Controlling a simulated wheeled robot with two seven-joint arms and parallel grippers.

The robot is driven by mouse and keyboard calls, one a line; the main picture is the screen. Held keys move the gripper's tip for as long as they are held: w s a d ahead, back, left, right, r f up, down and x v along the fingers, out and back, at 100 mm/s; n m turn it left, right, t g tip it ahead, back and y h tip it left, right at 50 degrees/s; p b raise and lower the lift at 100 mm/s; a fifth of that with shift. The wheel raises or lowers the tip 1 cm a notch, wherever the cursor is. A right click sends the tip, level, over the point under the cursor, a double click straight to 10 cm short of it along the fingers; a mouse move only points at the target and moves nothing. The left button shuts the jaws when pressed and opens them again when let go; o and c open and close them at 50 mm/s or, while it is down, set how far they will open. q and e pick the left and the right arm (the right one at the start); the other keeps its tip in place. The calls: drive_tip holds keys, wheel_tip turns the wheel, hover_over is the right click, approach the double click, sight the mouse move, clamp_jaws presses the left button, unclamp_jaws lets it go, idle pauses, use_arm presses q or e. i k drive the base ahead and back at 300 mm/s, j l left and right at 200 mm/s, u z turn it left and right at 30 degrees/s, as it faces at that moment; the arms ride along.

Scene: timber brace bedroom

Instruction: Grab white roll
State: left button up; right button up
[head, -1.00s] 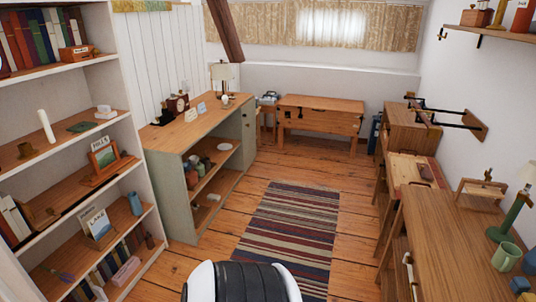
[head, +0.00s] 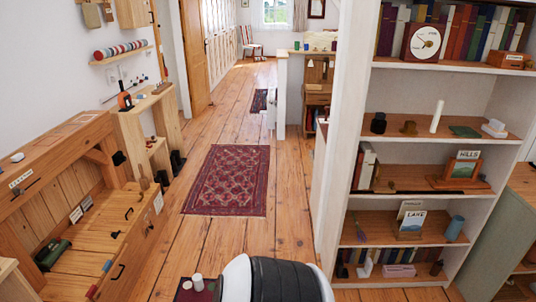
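A tall white cylinder (head: 436,117), which may be the white roll, stands upright on the upper middle shelf of the white bookcase (head: 351,105) at the right. A small dark object stands to its left, and a green flat item and a white block lie to its right. Two short white cylindrical objects (head: 197,282) show low at the bottom, on a dark red surface, beside my body. I cannot tell for sure which white item is the roll. Neither gripper is in view.
A patterned red rug (head: 229,180) lies on the open plank floor, which runs back to a far window. A wooden bench (head: 100,245) with drawers and loose items stands at the left. The bookcase's end panel bounds the floor at right.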

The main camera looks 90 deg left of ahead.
sight(198, 280)
drive_tip(key=u, duration=3.65)
drive_tip(key=i+l+u, duration=0.1)
drive_tip(key=u, duration=0.3)
drive_tip(key=i+l+u, duration=0.1)
drive_tip(key=u, duration=0.3)
drive_tip(key=i+l+u, duration=0.1)
drive_tip(key=u, duration=0.3)
drive_tip(key=i+l+u, duration=0.3)
drive_tip(key=l, duration=0.45)
drive_tip(key=l+u, duration=0.3)
drive_tip(key=l, duration=0.45)
drive_tip(key=l+u, duration=0.25)
drive_tip(key=l, duration=0.55)
drive_tip(key=i, duration=0.05)
